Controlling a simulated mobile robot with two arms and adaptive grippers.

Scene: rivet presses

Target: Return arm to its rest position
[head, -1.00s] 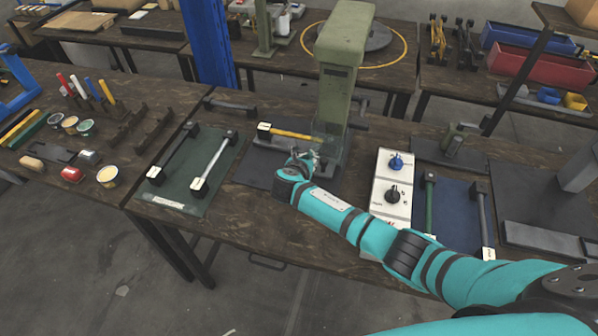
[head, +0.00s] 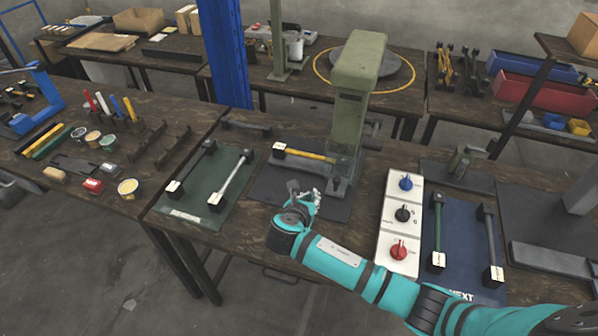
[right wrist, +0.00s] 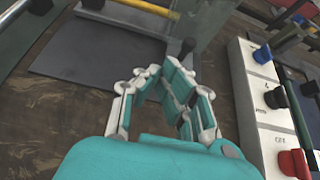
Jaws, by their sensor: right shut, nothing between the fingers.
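My right arm (head: 345,264) is teal with dark bands and reaches in from the lower right. Its gripper (head: 312,194) is shut and empty, over the front edge of the dark mat before the green press (head: 352,110). In the right wrist view the teal and white fingers (right wrist: 160,75) come together with nothing held. The yellow-handled bar (head: 305,153) lies at the press base, apart from the fingers. My left gripper is not in view.
A white control panel (head: 385,250) with blue, black and red knobs stands right of the gripper, close to my forearm. A green mat (head: 200,208) with two bars lies to the left. A blue mat (head: 460,260) with two bars lies to the right.

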